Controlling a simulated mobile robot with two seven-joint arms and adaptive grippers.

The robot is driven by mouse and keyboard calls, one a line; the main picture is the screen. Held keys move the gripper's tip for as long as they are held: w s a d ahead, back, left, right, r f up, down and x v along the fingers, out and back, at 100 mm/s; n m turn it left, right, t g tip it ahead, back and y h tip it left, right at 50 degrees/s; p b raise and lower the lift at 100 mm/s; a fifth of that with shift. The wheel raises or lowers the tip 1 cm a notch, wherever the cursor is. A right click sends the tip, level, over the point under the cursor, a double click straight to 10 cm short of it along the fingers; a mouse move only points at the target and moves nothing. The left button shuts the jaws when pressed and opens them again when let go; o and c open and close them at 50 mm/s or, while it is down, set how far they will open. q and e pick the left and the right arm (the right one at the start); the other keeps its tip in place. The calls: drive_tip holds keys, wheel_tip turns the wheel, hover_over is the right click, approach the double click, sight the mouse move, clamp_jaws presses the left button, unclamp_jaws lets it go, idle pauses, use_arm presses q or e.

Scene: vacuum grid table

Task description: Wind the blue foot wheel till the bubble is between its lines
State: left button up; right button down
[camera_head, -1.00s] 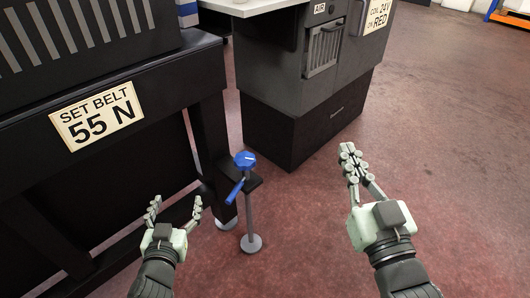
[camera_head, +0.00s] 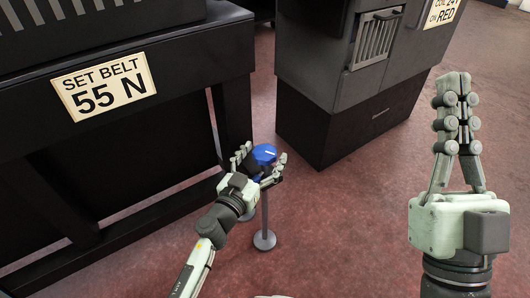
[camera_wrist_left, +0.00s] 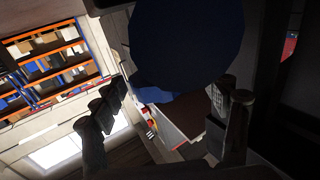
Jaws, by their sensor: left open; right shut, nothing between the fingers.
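The blue foot wheel (camera_head: 264,154) sits at the top of a thin grey post, beside the black machine's leg. My left gripper (camera_head: 258,164) is open, with its fingers around the wheel in the head view. In the left wrist view the wheel (camera_wrist_left: 185,45) is a large dark blue disc between and beyond the open fingers (camera_wrist_left: 170,120). Whether the fingers touch it I cannot tell. The bubble and its lines cannot be made out. My right gripper (camera_head: 458,100) is shut and empty, at the right over open floor.
The black machine frame with the sign SET BELT 55 N (camera_head: 104,86) stands at the left. A dark grey cabinet (camera_head: 340,105) stands behind the wheel. The post's round foot (camera_head: 264,240) rests on the red floor (camera_head: 350,220), which is clear at the front right.

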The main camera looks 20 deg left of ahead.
use_arm(q)
drive_tip(key=shift+w+d, duration=0.1)
drive_tip(key=shift+w, duration=0.3)
drive_tip(key=c, duration=1.2)
